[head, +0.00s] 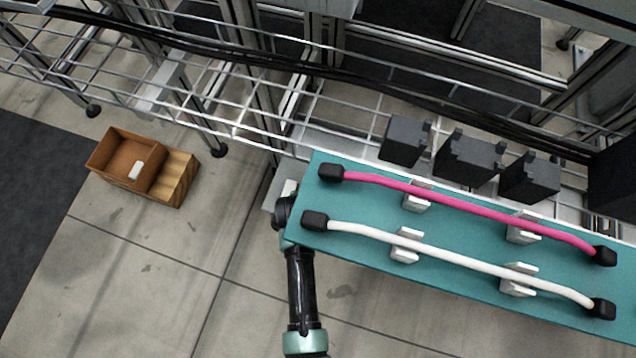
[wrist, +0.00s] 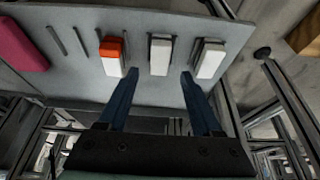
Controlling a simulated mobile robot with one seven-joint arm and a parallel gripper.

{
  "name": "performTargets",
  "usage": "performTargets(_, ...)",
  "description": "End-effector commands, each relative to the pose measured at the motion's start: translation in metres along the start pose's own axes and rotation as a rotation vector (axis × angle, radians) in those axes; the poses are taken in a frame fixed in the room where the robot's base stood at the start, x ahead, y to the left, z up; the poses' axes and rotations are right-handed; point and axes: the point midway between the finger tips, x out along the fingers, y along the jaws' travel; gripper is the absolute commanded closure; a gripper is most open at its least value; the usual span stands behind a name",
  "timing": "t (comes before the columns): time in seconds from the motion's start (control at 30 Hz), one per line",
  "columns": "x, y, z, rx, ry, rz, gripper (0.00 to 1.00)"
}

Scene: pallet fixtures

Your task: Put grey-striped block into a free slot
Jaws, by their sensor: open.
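In the wrist view, a grey panel (wrist: 185,22) holds a row of blocks. They are a white block with an orange end (wrist: 112,57), a middle white block (wrist: 160,57) and a right white block (wrist: 210,62). The middle and right blocks each show a grey band near the far end; I cannot tell which is the grey-striped one. Narrow empty slots (wrist: 80,41) lie left of the orange-ended block. My gripper (wrist: 160,74) is open and empty, its blue fingers on either side of the middle block's line, apparently short of it. The head view hides my gripper.
A magenta piece (wrist: 20,46) sits at the panel's left. In the head view, a teal board (head: 345,240) carries a pink cable (head: 465,206) and a white cable (head: 460,261) above my arm. A brown box (head: 112,152) stands on the floor at left, beside a wire rack (head: 235,128).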

Motion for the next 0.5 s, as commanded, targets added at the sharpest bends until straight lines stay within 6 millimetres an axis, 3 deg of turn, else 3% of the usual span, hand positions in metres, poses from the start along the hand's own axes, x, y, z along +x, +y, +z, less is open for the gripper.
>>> performTargets(0.03,-0.019,0.0,-0.002,0.0,-0.001,0.0,0.34)
performTargets(0.2,-0.049,0.0,-0.002,0.001,0.0,-0.001,0.34)
performTargets(0.5,-0.067,0.0,0.0,0.0,0.0,0.0,0.34)
